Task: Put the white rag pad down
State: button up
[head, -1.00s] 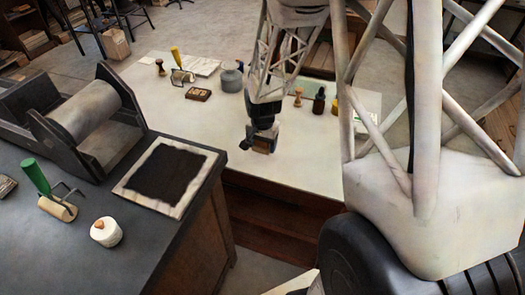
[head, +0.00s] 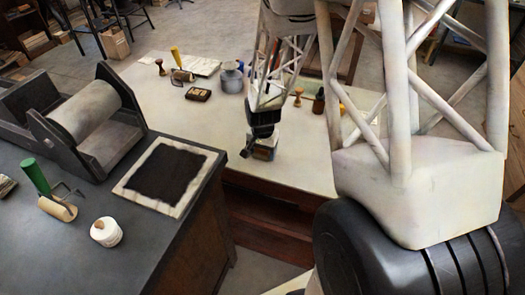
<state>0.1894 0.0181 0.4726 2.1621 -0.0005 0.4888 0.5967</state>
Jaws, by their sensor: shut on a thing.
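My gripper (head: 262,147) is low over the front edge of the pale table (head: 200,115), in the middle of the head view. It points down and is shut on a small, pale, blocky thing, which I take for the white rag pad (head: 264,154). The jaws and wrist hide much of the pad. I cannot tell whether its underside touches the table top.
On the pale table stand a yellow-handled roller (head: 181,68), a small dark box (head: 198,94), a grey pot (head: 232,78) and a wooden stamp (head: 297,96). The dark bench at left holds a press (head: 85,120), a black inked sheet (head: 170,172), a green-handled roller (head: 45,188) and a white knobbed pot (head: 106,232).

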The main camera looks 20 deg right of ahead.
jog(key=shift+f, duration=0.1)
jog(key=o, duration=0.9)
jog(key=shift+r, duration=6.1)
jog(key=s+a+r+n+t, duration=0.1)
jog(key=s+a+r+n, duration=0.2)
jog(key=s+r, duration=0.3)
jog(key=s+a+r+n, duration=0.3)
jog(key=s+r, duration=0.3)
jog(key=s, duration=0.4)
jog(key=s+a+r+n+t, duration=0.1)
jog(key=s+a+r+n, duration=0.1)
jog(key=s+a+r, duration=0.2)
jog(key=shift+s+r+n+t, duration=0.2)
jog(key=shift+s+r, duration=0.5)
jog(key=shift+s, duration=0.3)
jog(key=shift+s+r+n+t, duration=0.1)
jog(key=shift+s+r+n, duration=0.1)
jog(key=shift+s+r, duration=0.65)
